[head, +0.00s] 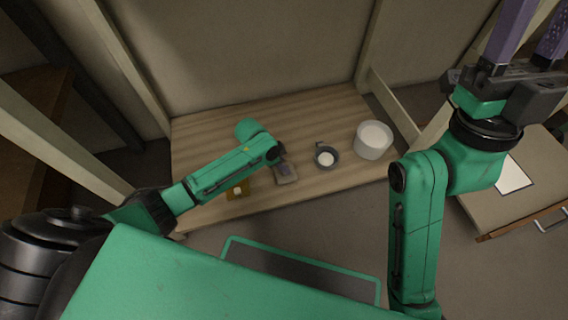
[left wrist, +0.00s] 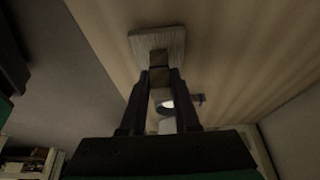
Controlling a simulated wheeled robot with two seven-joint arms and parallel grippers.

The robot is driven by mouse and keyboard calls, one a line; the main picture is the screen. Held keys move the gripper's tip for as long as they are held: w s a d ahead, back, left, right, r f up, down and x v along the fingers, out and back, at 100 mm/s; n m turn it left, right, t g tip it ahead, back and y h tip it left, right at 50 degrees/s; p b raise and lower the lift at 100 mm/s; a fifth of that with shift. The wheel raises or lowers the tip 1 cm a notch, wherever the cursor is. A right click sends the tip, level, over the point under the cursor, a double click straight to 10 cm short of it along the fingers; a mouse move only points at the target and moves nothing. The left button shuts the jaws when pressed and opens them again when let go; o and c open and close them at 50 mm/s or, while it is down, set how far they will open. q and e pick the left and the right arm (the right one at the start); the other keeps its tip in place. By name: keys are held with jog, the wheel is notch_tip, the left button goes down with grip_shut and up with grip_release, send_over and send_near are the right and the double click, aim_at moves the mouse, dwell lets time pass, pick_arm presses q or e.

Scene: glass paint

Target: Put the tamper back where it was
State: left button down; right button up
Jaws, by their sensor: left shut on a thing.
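My left gripper (left wrist: 159,82) is shut on the tamper's narrow handle, seen between the two dark fingers in the left wrist view. The tamper (left wrist: 157,40) has a flat, squarish grey-brown plate beyond the fingertips. In the head view the tamper (head: 286,172) shows as a small grey block over the front middle of the wooden table (head: 220,125). My left arm hides most of the gripper there. I cannot tell whether the plate touches the table. My right gripper (head: 529,30) is raised at the top right, with purple fingers and the tips cut off by the frame.
A dark handled cup with pale contents (head: 326,157) stands right of the tamper. A larger whitish container (head: 373,141) stands farther right. An orange-brown square piece with a small pale thing (head: 238,191) lies left of the tamper. The table's back is largely clear. A desk (head: 480,210) stands right.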

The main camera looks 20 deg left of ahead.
pick_arm(q)
jog(key=shift+f, duration=0.45)
dwell(0.6)
jog(key=c, duration=0.6)
grip_release()
jog(key=shift+o, duration=0.2)
